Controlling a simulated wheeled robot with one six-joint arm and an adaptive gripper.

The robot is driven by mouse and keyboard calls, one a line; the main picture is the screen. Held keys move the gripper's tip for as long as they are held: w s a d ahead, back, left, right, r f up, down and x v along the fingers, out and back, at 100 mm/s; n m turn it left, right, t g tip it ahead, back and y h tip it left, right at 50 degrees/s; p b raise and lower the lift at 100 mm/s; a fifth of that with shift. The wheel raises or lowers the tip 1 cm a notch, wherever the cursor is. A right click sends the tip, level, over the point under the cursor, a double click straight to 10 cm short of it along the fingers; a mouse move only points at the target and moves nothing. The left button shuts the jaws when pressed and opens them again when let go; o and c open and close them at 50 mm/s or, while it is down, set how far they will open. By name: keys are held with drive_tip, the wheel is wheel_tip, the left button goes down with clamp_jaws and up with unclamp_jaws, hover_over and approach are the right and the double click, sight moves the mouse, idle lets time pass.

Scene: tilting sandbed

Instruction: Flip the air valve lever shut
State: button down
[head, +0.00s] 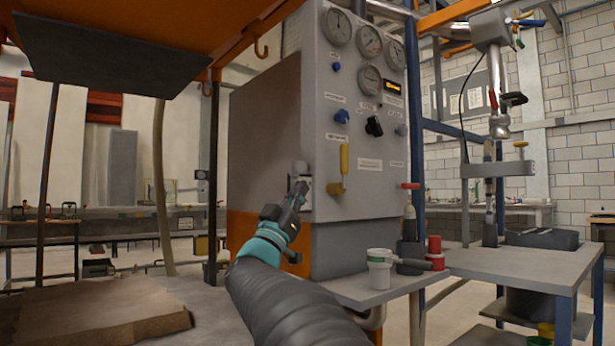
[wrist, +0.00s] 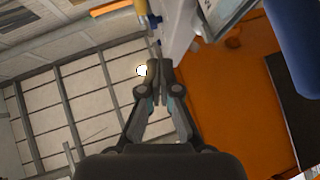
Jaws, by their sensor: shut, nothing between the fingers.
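My gripper (head: 299,186) is shut and empty, just left of the lever in the head view, near the panel's left edge. A gap shows between the fingertips and the lever, but its depth is hard to judge. In the wrist view my closed fingers (wrist: 159,66) point up the picture. A small yellow piece (wrist: 141,7) shows at the top edge, probably part of the valve.
The panel carries several gauges (head: 369,41), blue knobs (head: 341,116) and a black knob (head: 374,126). An orange frame with hooks (head: 261,48) hangs overhead.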

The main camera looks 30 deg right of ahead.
sight(342, 154)
drive_tip(key=m+g, duration=0.1)
drive_tip(key=g, duration=0.1)
drive_tip(key=s+d+m+g+h, duration=0.1)
drive_tip(key=g, duration=0.1)
drive_tip(key=shift+d+f+m+h, duration=0.15)
drive_tip(key=shift+m+h, duration=0.15)
drive_tip(key=x, duration=0.4)
drive_tip(key=d+f+x, duration=0.1)
drive_tip(key=x, duration=0.3)
drive_tip(key=p+x, duration=0.1)
drive_tip(key=x, duration=0.3)
drive_tip(key=shift+w+d+f, duration=0.15)
drive_tip(key=shift+w+d, duration=0.2)
drive_tip(key=shift+d, duration=0.35)
